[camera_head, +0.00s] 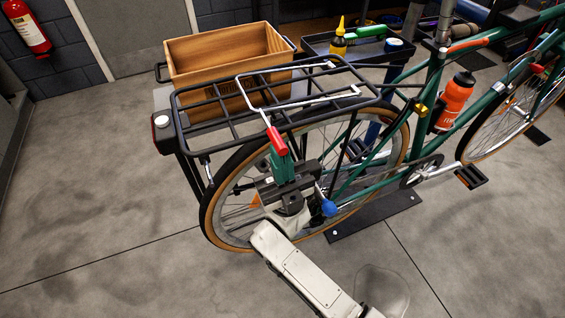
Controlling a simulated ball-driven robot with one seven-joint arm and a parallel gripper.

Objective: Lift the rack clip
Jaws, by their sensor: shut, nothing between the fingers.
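The rack clip is a silver wire frame (253,102) on top of the black rear rack (181,122) of the green bike. Its near end carries a red tab (277,141), which hangs over the rack's near side. My gripper (281,156) has green fingers, which look shut and empty. The fingers point up right below the red tab and overlap its lower end in the picture. I cannot tell whether they touch it. The gripper stands in front of the rear wheel and hides part of it.
A wooden crate (205,54) stands behind the rack. A dark tray (318,43) with a yellow bottle (338,42) is to its right. An orange bottle (454,100) sits on the bike frame. A fire extinguisher (27,27) hangs at left. The floor (90,200) at left is clear.

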